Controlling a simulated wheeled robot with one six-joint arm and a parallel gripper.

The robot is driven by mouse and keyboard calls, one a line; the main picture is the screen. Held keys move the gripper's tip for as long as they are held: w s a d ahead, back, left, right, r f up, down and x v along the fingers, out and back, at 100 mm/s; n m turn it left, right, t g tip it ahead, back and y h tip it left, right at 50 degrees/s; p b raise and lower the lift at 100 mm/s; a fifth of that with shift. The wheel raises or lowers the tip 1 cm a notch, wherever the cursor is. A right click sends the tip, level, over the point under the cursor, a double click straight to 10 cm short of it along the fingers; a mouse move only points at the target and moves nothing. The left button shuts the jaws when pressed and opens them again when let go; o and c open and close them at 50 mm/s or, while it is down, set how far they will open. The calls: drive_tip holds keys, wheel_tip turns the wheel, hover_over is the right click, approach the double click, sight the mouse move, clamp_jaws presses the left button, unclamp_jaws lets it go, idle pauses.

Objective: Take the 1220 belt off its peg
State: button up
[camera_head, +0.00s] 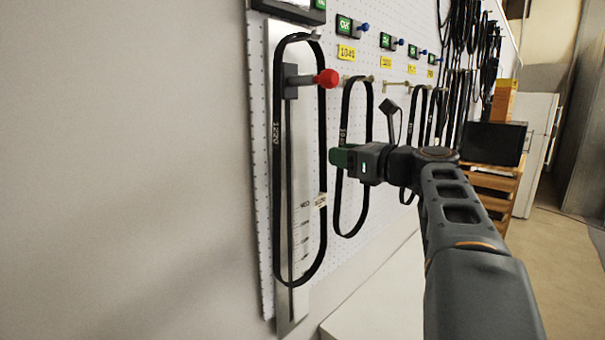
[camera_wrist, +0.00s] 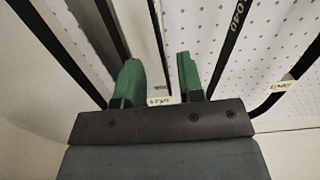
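The 1220 belt (camera_head: 277,160) is a long black loop hanging at the near end of the pegboard, in front of a metal scale plate, its top at a small peg (camera_head: 315,36). A pale tag (camera_head: 320,200) is on its right strand. My gripper (camera_head: 342,157), with green fingertips, is right of this strand in the head view. In the wrist view my gripper (camera_wrist: 159,75) is open, its fingers apart. A black strand with a pale tag (camera_wrist: 160,100) runs between them in the picture; I cannot tell whether it lies between them in depth.
A red knob (camera_head: 327,78) on a grey slider sticks out by the 1220 belt's upper part. The 1040 belt (camera_head: 338,200) hangs just right, close to my gripper; its strand also shows in the wrist view (camera_wrist: 228,45). More belts hang farther along. A white surface (camera_head: 375,295) lies below.

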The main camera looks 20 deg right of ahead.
drive_tip(key=shift+p+x, duration=1.1)
drive_tip(key=shift+x, duration=2.4)
drive_tip(key=shift+f, duration=0.2)
clamp_jaws()
